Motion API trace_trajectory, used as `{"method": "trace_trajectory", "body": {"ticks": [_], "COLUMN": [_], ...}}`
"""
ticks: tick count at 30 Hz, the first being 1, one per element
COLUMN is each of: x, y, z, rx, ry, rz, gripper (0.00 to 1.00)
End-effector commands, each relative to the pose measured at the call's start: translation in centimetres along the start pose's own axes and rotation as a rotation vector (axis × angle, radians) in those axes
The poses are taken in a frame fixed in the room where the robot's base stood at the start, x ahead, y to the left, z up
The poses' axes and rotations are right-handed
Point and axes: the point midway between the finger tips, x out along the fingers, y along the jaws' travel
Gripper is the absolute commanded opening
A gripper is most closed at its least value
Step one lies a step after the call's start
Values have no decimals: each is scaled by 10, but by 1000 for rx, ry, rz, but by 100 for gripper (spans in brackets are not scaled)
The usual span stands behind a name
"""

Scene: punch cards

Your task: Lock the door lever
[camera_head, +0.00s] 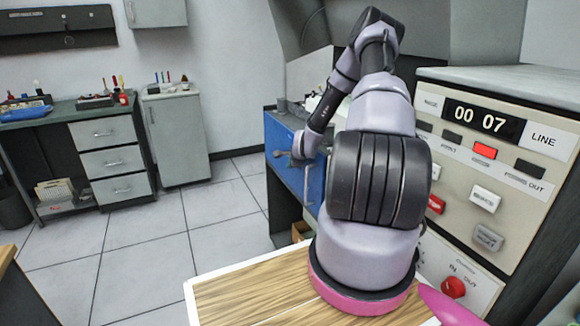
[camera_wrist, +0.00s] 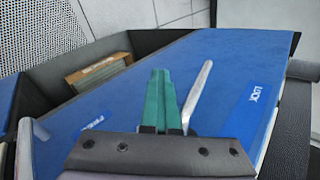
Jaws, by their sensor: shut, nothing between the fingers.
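The door lever (camera_wrist: 198,95) is a slim pale metal bar on a blue door panel (camera_wrist: 225,65) in the wrist view. It stands between a LOCK label (camera_wrist: 257,93) on the right and another label (camera_wrist: 93,124), hard to read, on the left. The lever leans slightly toward the LOCK side. My gripper (camera_wrist: 160,72) has green fingers, shut and empty, just left of the lever. I cannot tell whether they touch it. The lever's lower end is hidden behind the gripper body. The blue door (camera_head: 283,140) also shows in the head view, partly covered by my arm.
A beige control console (camera_head: 470,150) with buttons and a "00 07" display stands on the right. A wooden-topped surface (camera_head: 240,300) lies in front. A wooden-edged box (camera_wrist: 98,68) sits behind the blue panel. The tiled floor to the left is clear.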

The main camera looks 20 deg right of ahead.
Motion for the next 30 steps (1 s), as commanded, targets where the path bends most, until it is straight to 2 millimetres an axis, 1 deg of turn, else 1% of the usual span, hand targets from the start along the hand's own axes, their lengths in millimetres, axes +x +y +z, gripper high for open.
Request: {"method": "trace_trajectory", "body": {"ticks": [1,8,20,30], "x": [-1,-1,-1,-1], "y": [-32,-33,-31,-31], "z": [6,6,-5,-6], "rx": [-25,-24,-10,-6], "ry": [-5,-4,14,16], "rz": [-63,-63,-53,-51], "gripper": [0,0,0,0]}}
